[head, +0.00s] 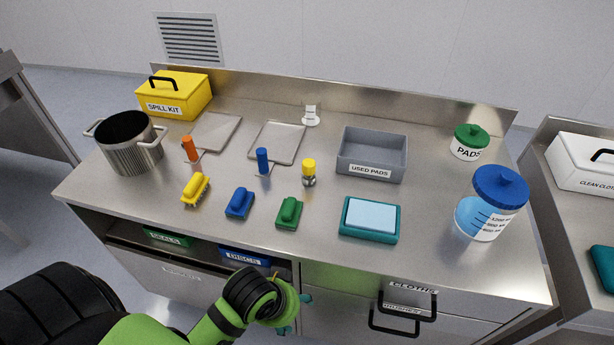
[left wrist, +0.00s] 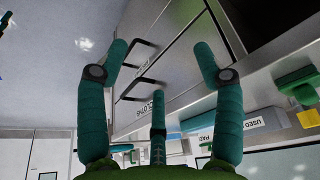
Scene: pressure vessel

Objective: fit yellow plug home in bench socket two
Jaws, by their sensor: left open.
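The yellow plug (head: 309,166) stands upright near the middle of the bench top, its yellow upper part above a metallic lower part. I cannot tell whether that lower part belongs to the plug or to a socket. An orange peg (head: 190,149) and a blue peg (head: 263,161) stand upright to its left on small bases. No socket number is readable. My left gripper (head: 294,313) is in front of the bench, below the top's front edge and well short of the plug. In the left wrist view its teal fingers (left wrist: 160,66) are spread and empty. My right gripper is out of view.
Yellow (head: 195,189), blue (head: 240,203) and green (head: 289,212) brushes lie along the front. A teal tray (head: 371,236), grey bin (head: 371,154) and blue-lidded jar (head: 482,218) stand right. A pot (head: 131,150) stands left. Drawer handles (head: 404,315) stick out near my gripper.

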